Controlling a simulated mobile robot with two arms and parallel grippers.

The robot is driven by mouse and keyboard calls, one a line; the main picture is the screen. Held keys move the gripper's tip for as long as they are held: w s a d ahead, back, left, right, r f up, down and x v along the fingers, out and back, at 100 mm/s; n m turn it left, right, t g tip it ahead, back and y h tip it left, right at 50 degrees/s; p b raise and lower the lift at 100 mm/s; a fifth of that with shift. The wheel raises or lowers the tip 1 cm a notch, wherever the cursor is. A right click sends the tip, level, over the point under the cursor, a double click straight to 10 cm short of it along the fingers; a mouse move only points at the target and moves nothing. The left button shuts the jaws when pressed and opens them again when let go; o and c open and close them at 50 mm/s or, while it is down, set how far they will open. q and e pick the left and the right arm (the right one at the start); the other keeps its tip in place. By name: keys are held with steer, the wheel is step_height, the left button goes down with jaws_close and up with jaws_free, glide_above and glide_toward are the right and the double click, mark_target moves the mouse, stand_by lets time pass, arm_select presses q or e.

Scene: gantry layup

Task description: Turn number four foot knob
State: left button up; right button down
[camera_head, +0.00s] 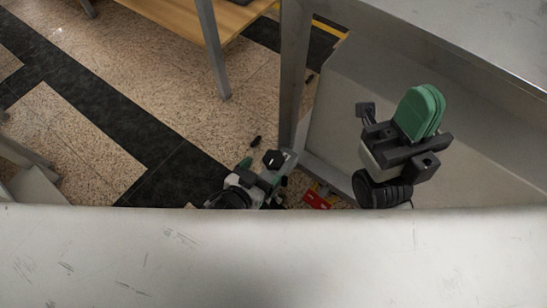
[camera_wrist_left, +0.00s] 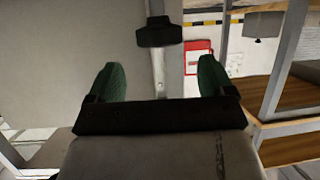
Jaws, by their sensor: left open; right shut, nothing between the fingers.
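In the left wrist view a black knob (camera_wrist_left: 158,32) sits on a grey metal stem, ahead of and between my green fingertips. I cannot tell which number this knob has. My left gripper (camera_wrist_left: 158,72) is open around the line of the stem, with the knob beyond the fingertips; contact does not show. In the head view my left gripper (camera_head: 263,170) is low by the foot of a metal leg (camera_head: 293,75), partly hidden by a pale surface. My right gripper (camera_head: 420,112) is shut and empty, raised in front of a grey panel, with its green fingers together.
A pale scratched surface (camera_head: 250,255) fills the bottom of the head view. A grey panel (camera_head: 335,125) stands at the right. A wooden shelf (camera_wrist_left: 290,95) is at right in the wrist view. A red object (camera_head: 316,200) lies near the leg. Speckled floor (camera_head: 130,75) is open at left.

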mark_target(274, 159)
arm_select(q)
steer(key=b+x, duration=0.2)
steer(key=x, duration=0.4)
steer(key=shift+f, duration=0.1)
steer(key=shift+w+d+f, duration=0.1)
steer(key=shift+w+d, duration=0.1)
steer(key=shift+w, duration=0.15)
steer(key=c, duration=0.9)
steer(key=shift+c, duration=0.2)
